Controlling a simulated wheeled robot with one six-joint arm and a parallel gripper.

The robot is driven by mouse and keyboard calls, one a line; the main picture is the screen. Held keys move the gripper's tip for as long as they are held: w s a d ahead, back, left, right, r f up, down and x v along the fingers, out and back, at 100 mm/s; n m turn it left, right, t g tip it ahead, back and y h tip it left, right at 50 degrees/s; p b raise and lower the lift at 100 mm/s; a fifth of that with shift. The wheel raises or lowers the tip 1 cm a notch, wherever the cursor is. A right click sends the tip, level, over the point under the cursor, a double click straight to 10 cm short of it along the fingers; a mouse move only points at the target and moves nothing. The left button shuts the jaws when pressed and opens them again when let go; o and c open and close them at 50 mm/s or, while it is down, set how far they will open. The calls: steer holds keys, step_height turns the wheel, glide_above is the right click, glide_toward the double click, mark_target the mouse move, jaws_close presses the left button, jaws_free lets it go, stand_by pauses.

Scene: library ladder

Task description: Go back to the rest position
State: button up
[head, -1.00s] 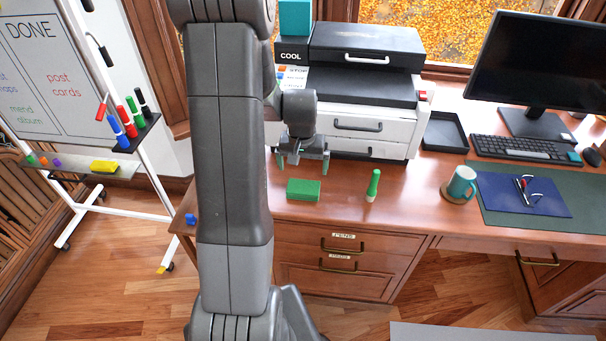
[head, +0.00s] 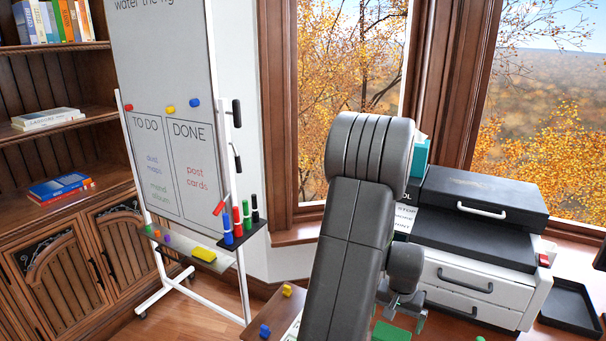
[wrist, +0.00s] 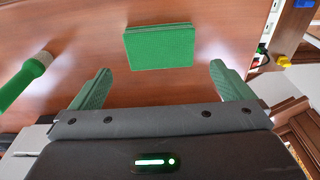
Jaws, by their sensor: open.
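My gripper (head: 402,308) is open and empty above the desk, in front of the printer. In the wrist view its two green fingers (wrist: 160,72) are spread apart. A green block (wrist: 158,46) lies flat on the desk just beyond the fingertips, apart from them. In the head view only part of the green block (head: 390,332) shows at the bottom edge. My arm fills the middle of the head view and hides part of the desk and window.
The white and black printer (head: 470,270) stands right of my arm. A whiteboard (head: 175,110) on a wheeled frame stands left. A green and white marker (wrist: 25,80) lies left in the wrist view. Yellow (head: 287,290) and blue (head: 264,331) pieces sit at the desk's left end.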

mark_target(392, 334)
steer(key=f, duration=0.8)
steer(key=shift+w+d, duration=0.25)
steer(key=shift+w, duration=0.15)
steer(key=shift+r, duration=0.5)
